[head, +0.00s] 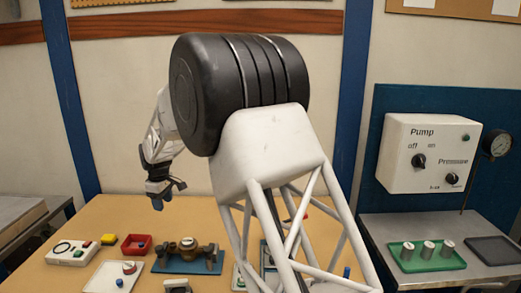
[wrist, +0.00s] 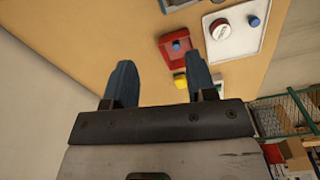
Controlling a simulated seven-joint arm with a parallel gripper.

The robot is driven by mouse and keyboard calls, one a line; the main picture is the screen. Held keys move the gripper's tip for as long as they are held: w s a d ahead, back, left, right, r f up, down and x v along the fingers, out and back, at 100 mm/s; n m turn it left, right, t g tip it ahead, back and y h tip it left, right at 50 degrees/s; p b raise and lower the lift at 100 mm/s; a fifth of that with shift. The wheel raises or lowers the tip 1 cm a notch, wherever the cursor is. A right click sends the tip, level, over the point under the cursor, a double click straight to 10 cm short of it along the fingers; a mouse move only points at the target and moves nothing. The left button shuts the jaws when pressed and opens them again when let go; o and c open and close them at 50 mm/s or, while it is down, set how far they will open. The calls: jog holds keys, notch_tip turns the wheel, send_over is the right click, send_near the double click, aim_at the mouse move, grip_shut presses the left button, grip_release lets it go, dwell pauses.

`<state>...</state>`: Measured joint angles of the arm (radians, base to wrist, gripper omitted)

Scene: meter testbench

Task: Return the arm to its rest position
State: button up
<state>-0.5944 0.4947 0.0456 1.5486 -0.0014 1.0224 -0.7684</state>
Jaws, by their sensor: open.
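My gripper (head: 160,200) hangs above the back left part of the tan table (head: 110,215) in the head view, clear of the objects on it. Its two blue fingers (wrist: 160,82) stand wide apart in the wrist view, with nothing between them. My arm is folded, its dark joint filling the upper middle of the head view and hiding part of the table.
Below the gripper are a red bin (head: 136,244), a yellow block (head: 108,239), a button box (head: 72,253), a white tray (head: 100,284) and a blue-based fixture (head: 188,262). At right, a pump panel (head: 428,150) stands behind a green tray (head: 450,262) with cylinders.

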jog(key=s+d+r+m, duration=0.2)
jog(key=s+d+r, duration=0.35)
jog(key=d, duration=0.55)
jog(key=s+d+r+m+t, duration=0.1)
jog(key=s+d+r+m, duration=0.4)
jog(key=d, duration=0.6)
jog(key=s+d+r, duration=0.4)
jog(key=s+d, duration=0.2)
jog(key=d, duration=0.6)
jog(key=s+d+f+m, duration=0.1)
jog(key=s+d+m, duration=0.2)
jog(key=s+d, duration=0.3)
jog(key=s+d+f+m, duration=0.2)
jog(key=s+d, duration=0.5)
jog(key=s, duration=0.8)
jog(key=s+d+f+m+t, duration=0.1)
jog(key=s+d+m, duration=0.2)
jog(key=s+d, duration=0.3)
jog(key=s, duration=0.5)
jog(key=shift+s+d+f+m, duration=0.25)
jog(key=shift+f+m, duration=0.15)
